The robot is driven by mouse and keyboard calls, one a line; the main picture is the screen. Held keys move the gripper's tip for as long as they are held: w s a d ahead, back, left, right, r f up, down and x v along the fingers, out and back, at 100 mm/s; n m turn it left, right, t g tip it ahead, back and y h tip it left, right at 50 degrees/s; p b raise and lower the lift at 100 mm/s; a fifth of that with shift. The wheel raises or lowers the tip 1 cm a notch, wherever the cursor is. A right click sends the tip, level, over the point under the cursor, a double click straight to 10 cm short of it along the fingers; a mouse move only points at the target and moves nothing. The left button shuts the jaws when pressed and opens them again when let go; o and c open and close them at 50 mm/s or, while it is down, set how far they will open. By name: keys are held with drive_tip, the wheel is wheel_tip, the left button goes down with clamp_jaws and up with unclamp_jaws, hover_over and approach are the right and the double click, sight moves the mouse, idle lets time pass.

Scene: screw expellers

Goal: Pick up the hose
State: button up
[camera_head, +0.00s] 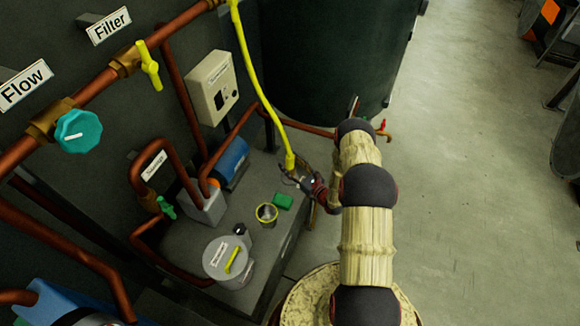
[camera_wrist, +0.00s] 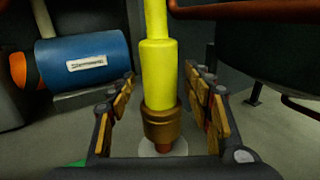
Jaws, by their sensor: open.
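The yellow hose (camera_head: 254,78) hangs down from the pipe at the top of the head view, and its lower end reaches my gripper (camera_head: 303,181). In the wrist view the hose (camera_wrist: 156,72) stands upright, with a brass fitting (camera_wrist: 159,127) at its lower end. My gripper (camera_wrist: 160,112) is open, with one finger on each side of the hose end. Gaps show between both fingers and the hose, so neither finger appears to touch it.
A large dark tank (camera_head: 330,60) stands behind. Copper pipes (camera_head: 85,93) run along the left. Open floor (camera_head: 470,170) lies right.

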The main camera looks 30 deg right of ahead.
drive_tip(key=shift+w, duration=0.1)
drive_tip(key=c, duration=0.3)
clamp_jaws()
idle(0.4)
drive_tip(key=shift+r, duration=0.1)
